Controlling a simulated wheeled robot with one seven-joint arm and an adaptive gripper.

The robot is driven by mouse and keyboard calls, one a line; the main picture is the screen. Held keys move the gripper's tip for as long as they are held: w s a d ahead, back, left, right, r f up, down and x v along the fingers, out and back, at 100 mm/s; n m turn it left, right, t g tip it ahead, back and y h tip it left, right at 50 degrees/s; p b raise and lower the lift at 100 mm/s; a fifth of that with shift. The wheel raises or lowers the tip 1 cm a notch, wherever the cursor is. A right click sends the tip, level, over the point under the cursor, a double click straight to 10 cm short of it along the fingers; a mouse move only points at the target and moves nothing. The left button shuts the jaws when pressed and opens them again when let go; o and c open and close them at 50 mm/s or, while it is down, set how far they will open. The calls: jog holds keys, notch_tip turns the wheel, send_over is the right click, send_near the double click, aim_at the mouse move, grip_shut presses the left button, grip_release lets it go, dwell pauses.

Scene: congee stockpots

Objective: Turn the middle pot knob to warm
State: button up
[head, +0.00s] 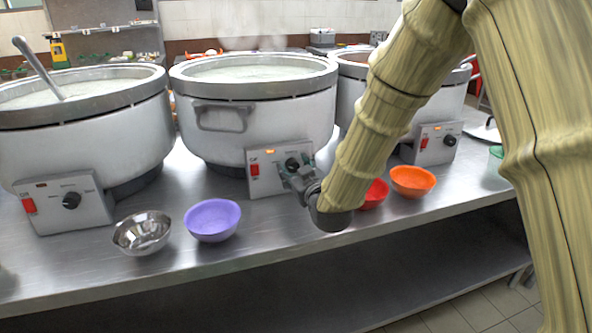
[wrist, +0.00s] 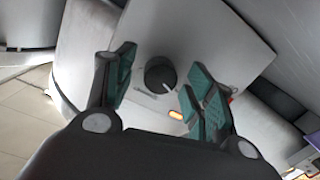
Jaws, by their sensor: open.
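The middle pot (head: 255,110) is a large grey stockpot of steaming pale congee. Its control box (head: 265,180) has a red switch, a lit orange lamp and a black round knob (head: 292,164). My gripper (head: 300,180) is in front of the box, at the knob's lower right in the head view. In the wrist view, the knob (wrist: 160,73) shows between and just beyond the open teal-padded fingers of my gripper (wrist: 157,85). I see no finger touching it. A white mark on the knob points to the lower right there. The label print is too small to read.
Similar pots stand at left (head: 85,120) and right (head: 425,105), each with its own control box. A steel bowl (head: 142,232), a purple bowl (head: 212,219), a red bowl (head: 374,194) and an orange bowl (head: 412,181) line the front of the steel table (head: 190,262).

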jog(key=v, duration=1.2)
jog(key=shift+r, duration=0.1)
